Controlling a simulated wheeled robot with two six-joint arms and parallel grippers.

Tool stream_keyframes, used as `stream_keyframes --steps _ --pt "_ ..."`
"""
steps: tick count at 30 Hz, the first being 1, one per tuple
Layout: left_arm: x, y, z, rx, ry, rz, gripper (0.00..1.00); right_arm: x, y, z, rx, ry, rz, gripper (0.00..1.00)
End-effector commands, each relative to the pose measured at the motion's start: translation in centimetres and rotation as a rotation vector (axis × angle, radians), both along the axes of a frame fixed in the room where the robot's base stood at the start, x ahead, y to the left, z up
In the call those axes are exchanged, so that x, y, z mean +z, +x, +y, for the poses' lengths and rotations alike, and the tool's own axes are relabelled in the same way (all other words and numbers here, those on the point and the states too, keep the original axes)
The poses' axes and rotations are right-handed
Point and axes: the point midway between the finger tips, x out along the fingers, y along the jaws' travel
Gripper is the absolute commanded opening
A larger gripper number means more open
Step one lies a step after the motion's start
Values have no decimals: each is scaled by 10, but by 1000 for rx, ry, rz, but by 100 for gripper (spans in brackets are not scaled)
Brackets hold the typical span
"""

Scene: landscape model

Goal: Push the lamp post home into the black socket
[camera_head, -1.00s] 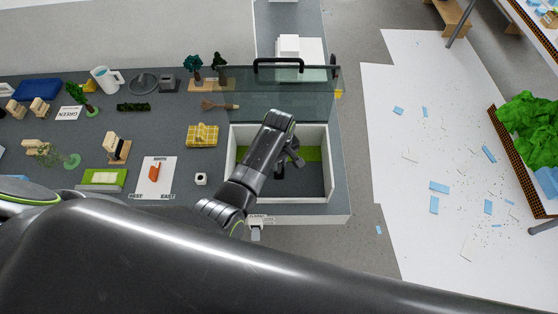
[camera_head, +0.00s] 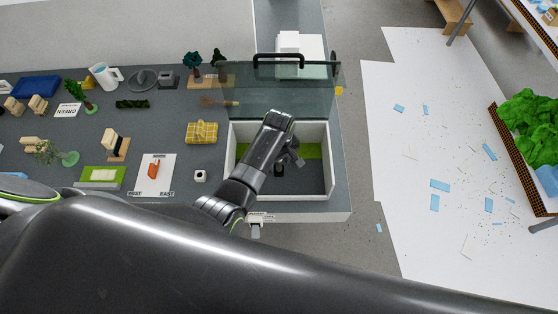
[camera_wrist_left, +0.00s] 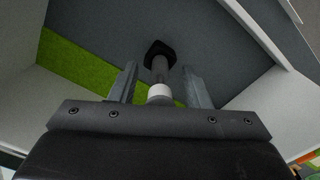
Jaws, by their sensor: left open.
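The black socket (camera_wrist_left: 160,52) sits on the dark floor of the white-walled box, and it also shows in the head view (camera_head: 279,169). The lamp post (camera_wrist_left: 160,70) is a grey shaft with a white end nearer the wrist camera. Its far end meets the socket in the picture; how deep it sits cannot be told. My left gripper (camera_wrist_left: 160,88) is open, with one finger on each side of the post and visible gaps between. In the head view, my left gripper (camera_head: 293,157) is down inside the box. My right gripper is out of view.
The box (camera_head: 326,160) has white walls around the work and a green strip (camera_wrist_left: 85,65) on its floor. A tinted glass panel with a black handle (camera_head: 278,58) stands at its back. Model pieces, including a yellow checked block (camera_head: 201,132), lie on the bench to the left.

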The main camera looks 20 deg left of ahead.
Motion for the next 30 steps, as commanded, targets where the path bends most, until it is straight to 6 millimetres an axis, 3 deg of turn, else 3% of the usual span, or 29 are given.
stream_keyframes --steps 5,11,20,28,30 --pt "3 0 0 0 -1 -1 43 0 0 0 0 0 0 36" --pt "24 0 -1 0 -1 -3 43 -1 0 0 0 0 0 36" --pt "81 1 -1 0 -1 -6 43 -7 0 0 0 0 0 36" --pt "145 1 -1 0 -1 -7 43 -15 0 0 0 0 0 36" --pt "159 0 0 0 0 0 43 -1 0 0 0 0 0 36"
